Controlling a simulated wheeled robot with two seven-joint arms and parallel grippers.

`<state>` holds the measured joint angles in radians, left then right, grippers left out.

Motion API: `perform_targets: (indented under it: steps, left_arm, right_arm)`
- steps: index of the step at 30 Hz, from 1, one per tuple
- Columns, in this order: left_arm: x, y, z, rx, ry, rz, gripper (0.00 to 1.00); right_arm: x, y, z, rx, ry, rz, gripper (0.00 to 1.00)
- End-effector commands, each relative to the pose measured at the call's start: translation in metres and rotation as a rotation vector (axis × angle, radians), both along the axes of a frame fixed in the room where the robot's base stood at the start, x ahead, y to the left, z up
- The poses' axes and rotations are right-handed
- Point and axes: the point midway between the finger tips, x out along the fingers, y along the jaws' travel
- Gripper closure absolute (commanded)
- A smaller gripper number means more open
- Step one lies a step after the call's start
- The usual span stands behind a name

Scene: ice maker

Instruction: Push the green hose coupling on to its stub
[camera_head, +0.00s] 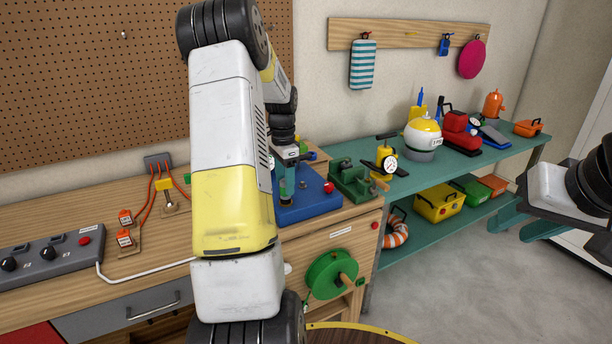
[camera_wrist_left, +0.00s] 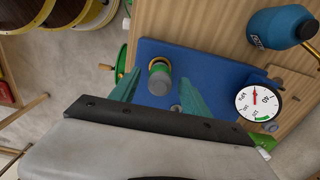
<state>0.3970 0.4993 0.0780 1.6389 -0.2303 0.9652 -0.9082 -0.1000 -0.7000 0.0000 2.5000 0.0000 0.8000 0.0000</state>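In the left wrist view a short cylinder with a grey end and a green band, which looks like the green hose coupling (camera_wrist_left: 160,80), stands at the blue base plate (camera_wrist_left: 190,70). A brass-coloured ring shows at its far end. I cannot tell how far it sits on a stub. My left gripper (camera_wrist_left: 158,84) has its teal fingers apart, one on each side of the coupling, with gaps visible. In the head view my left gripper (camera_head: 287,182) is low over the blue base plate (camera_head: 312,200), partly hidden by my arm. My right gripper (camera_head: 522,222) is open and empty at the right.
A pressure gauge (camera_wrist_left: 258,102) and a blue bottle (camera_wrist_left: 275,28) stand near the plate in the wrist view. A red knob (camera_head: 328,187) is on the plate's right side. A green vise (camera_head: 352,180) stands beside it. A control box (camera_head: 50,255) lies at the bench's left.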

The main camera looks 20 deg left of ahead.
Motion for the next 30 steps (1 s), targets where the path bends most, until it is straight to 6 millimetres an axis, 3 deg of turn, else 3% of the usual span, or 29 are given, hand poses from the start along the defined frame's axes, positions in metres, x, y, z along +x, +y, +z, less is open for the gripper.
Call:
perform_targets:
  steps: [5, 18, 30]
  left_arm:
    - [0.000, 0.000, 0.005, 0.001, -0.002, 0.000, 0.45]
    - [0.001, 0.000, 0.070, 0.000, -0.003, 0.000, 0.45]
    - [0.000, 0.000, 0.078, -0.001, 0.001, 0.000, 0.45]
  right_arm:
    - [0.000, 0.000, 0.000, 0.000, 0.000, 0.000, 0.64]
    - [0.000, 0.000, 0.000, 0.000, 0.000, 0.000, 0.64]
    - [0.000, 0.000, 0.000, 0.000, 0.000, 0.000, 0.64]
